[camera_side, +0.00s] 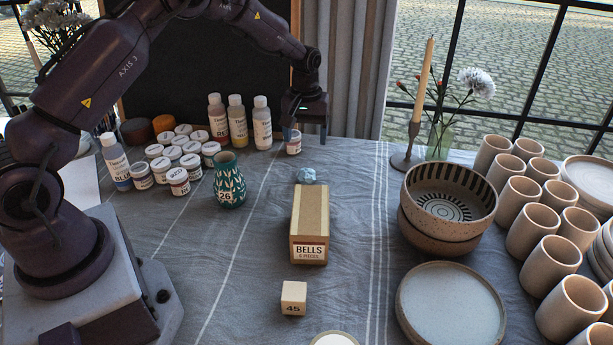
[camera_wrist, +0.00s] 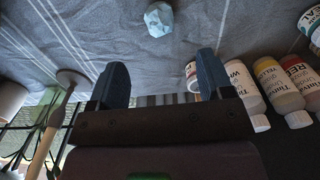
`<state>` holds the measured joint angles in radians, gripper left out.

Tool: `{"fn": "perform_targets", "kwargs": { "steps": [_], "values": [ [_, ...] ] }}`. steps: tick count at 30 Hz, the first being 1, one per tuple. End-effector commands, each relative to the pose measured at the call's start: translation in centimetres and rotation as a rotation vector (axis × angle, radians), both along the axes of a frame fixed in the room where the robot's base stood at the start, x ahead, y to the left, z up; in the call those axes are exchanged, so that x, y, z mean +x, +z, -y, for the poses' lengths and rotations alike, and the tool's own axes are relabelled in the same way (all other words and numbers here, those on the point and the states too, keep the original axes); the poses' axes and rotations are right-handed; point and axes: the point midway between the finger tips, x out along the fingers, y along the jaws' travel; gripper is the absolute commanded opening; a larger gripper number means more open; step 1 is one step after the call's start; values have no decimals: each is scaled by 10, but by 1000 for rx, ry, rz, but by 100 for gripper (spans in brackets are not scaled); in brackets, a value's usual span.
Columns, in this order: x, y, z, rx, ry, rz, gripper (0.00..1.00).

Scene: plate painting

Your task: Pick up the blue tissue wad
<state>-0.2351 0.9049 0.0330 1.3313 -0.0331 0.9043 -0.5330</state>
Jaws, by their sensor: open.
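The blue tissue wad (camera_side: 306,175) is a small, crumpled, pale blue lump lying on the grey cloth, just behind the long bells box. It also shows in the wrist view (camera_wrist: 159,19), at the top middle, beyond my fingertips. My gripper (camera_side: 306,138) is above the cloth, behind the wad and apart from it. In the wrist view my gripper (camera_wrist: 160,75) has its two dark blue fingers spread wide, with nothing between them.
A small paint jar (camera_side: 294,143) and paint bottles (camera_side: 238,120) stand close to my gripper on the left. A brown bells box (camera_side: 309,225) lies in front of the wad. A candle holder (camera_side: 407,150) and stacked bowls (camera_side: 445,205) stand to the right. Cloth around the wad's sides is clear.

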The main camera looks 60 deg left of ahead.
Motion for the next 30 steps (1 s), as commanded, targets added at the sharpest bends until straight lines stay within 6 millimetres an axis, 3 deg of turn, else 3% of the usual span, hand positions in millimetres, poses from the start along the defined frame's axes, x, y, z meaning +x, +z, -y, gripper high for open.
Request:
{"fn": "perform_targets", "kwargs": {
  "steps": [9, 16, 24, 30],
  "values": [
    [0, -57, 0, -1, -3, -4, 73],
    [1, -73, -1, -1, -3, -2, 73],
    [5, -112, -4, -1, -2, -4, 73],
    [6, -119, -4, 0, -3, -1, 73]
  ]
}}
